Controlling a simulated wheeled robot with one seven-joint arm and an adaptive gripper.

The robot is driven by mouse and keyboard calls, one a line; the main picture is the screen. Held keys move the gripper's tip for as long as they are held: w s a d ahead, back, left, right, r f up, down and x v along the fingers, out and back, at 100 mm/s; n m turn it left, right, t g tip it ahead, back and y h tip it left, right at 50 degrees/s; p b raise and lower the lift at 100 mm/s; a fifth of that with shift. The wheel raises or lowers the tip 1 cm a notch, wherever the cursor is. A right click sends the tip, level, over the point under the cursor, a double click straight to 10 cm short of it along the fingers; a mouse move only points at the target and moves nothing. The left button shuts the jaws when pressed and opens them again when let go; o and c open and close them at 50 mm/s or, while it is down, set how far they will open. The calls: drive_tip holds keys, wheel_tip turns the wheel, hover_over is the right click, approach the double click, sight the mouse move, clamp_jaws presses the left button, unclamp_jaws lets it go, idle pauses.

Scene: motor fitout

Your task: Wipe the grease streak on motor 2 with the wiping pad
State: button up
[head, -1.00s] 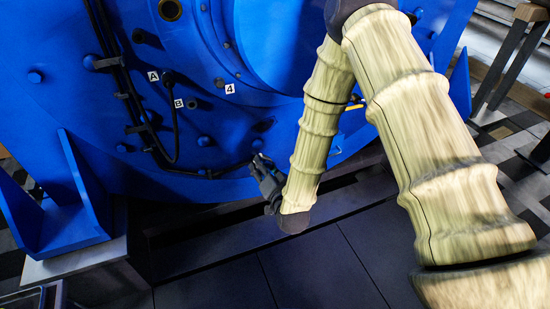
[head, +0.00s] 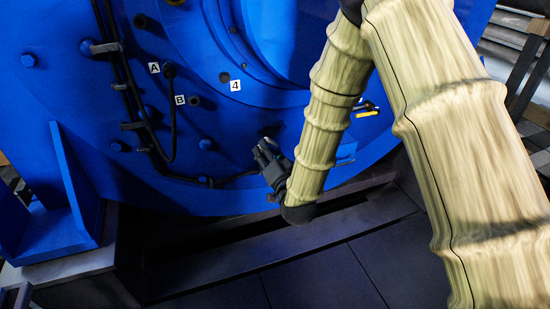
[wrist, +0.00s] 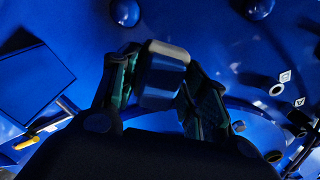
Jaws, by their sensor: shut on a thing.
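My gripper (head: 266,152) is low in front of the blue motor housing (head: 225,160) in the head view, right of the black cable. In the wrist view my gripper (wrist: 160,75) is shut on the wiping pad (wrist: 160,84), a blue block with a pale edge. The pad is hard to make out in the head view. A dark patch (head: 271,130) lies on the housing just above the gripper; I cannot tell whether it is grease or shadow. Contact between pad and housing cannot be told. No number 2 label shows; a label 4 (head: 235,85) does.
Labels A (head: 154,68) and B (head: 180,100) sit beside ports left of the gripper. A black cable (head: 173,125) runs down the housing. Bolt heads, such as one (head: 205,144), stick out. A dark ledge (head: 330,215) lies below.

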sight(287, 127)
drive_tip(key=shift+b+x, duration=0.7)
drive_tip(key=shift+x, duration=2.25)
drive_tip(key=shift+x, duration=0.8)
drive_tip(key=shift+w+d+p, duration=0.2)
drive_tip(key=shift+d+p, duration=0.1)
drive_tip(key=shift+d, duration=0.6)
drive_tip(key=shift+w+d+p, duration=0.25)
drive_tip(key=shift+d+p, duration=0.05)
drive_tip(key=shift+d, duration=0.55)
drive_tip(key=shift+w+d+p, duration=0.15)
drive_tip(key=shift+w+d, duration=0.1)
drive_tip(key=shift+d, duration=0.35)
drive_tip(key=shift+w+d+p, duration=0.15)
drive_tip(key=shift+w+d, duration=0.1)
drive_tip(key=shift+d, duration=0.3)
drive_tip(key=shift+w+d+p, duration=0.15)
drive_tip(key=shift+w+d, duration=0.1)
drive_tip(key=shift+d, duration=0.35)
drive_tip(key=shift+w+d+p, duration=0.2)
drive_tip(key=shift+d+p, duration=0.05)
drive_tip(key=shift+d, duration=0.55)
drive_tip(key=shift+w+d+p, duration=0.25)
drive_tip(key=shift+d, duration=0.55)
drive_tip(key=shift+w, duration=0.1)
drive_tip(key=shift+a, duration=0.15)
